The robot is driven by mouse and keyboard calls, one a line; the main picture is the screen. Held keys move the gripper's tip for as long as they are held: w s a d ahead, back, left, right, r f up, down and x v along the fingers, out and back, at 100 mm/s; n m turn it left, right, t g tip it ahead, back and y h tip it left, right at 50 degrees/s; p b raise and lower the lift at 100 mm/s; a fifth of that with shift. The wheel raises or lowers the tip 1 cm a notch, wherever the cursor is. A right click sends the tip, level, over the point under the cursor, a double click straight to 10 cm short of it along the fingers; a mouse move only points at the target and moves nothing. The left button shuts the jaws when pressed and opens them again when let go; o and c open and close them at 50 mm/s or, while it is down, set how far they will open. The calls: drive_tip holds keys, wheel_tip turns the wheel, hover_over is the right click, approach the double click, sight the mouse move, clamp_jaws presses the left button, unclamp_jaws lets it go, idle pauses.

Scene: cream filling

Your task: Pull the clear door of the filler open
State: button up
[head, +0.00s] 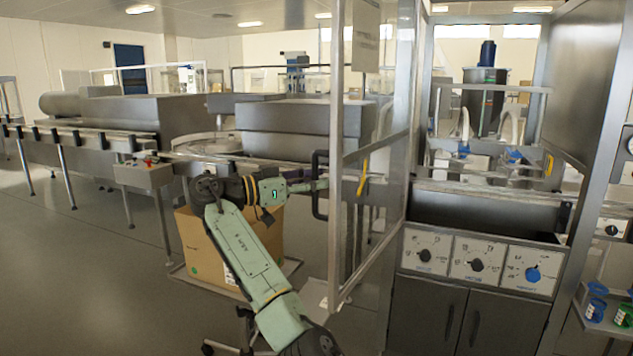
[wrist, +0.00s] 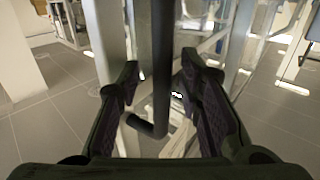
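The clear door (head: 375,130) of the filler is a metal-framed transparent panel. It stands swung outward, away from the filler's front (head: 485,215), and the nozzles behind the opening show. A dark bar handle (head: 318,186) sits on the door's outer edge. My gripper (head: 310,184) reaches it from the left. In the wrist view the handle (wrist: 161,60) runs upright between the two fingers of my gripper (wrist: 160,80), with its bent lower end below. The fingers are apart, with a gap showing on each side of the bar.
A cardboard box (head: 235,240) stands on a low stand behind my arm. A conveyor line (head: 80,135) runs at the left. The control panel (head: 478,264) with knobs is below the filler opening. Grey floor (head: 80,270) is clear at the left front.

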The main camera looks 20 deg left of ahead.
drive_tip(key=v, duration=1.2)
